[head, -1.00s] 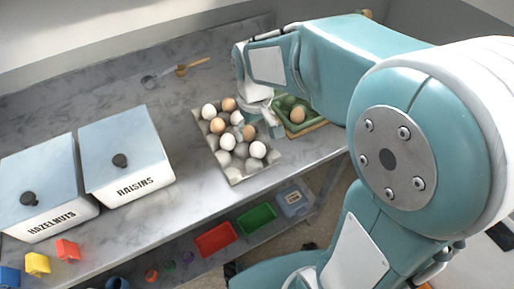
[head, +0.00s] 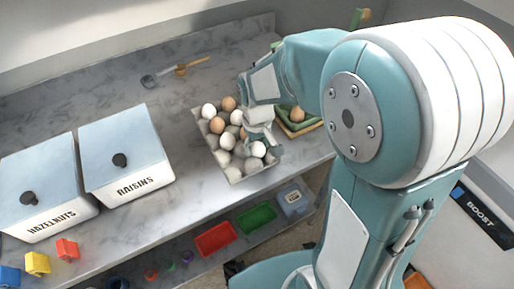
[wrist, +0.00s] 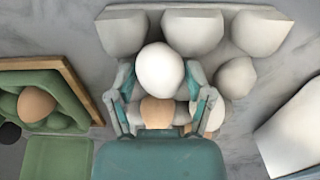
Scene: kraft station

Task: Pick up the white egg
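A white egg (head: 258,149) sits at the near right of the grey egg carton (head: 234,175). In the wrist view the white egg (wrist: 160,68) lies between the two fingers of my gripper (wrist: 161,82). The fingers stand apart on either side, close to the shell; I see no clear grip on it. In the head view my gripper (head: 264,140) hangs over the carton's right side and hides part of it. Other white eggs (head: 226,141) and brown eggs (head: 217,125) share the carton. A brown egg (wrist: 157,112) lies just behind the white one.
A green tray (head: 308,124) with a brown egg (head: 297,114) stands right of the carton. The raisins bin (head: 125,160) and hazelnuts bin (head: 48,190) stand to the left. Red (head: 215,239) and green (head: 257,217) containers sit on a lower shelf. Counter behind the carton is mostly clear.

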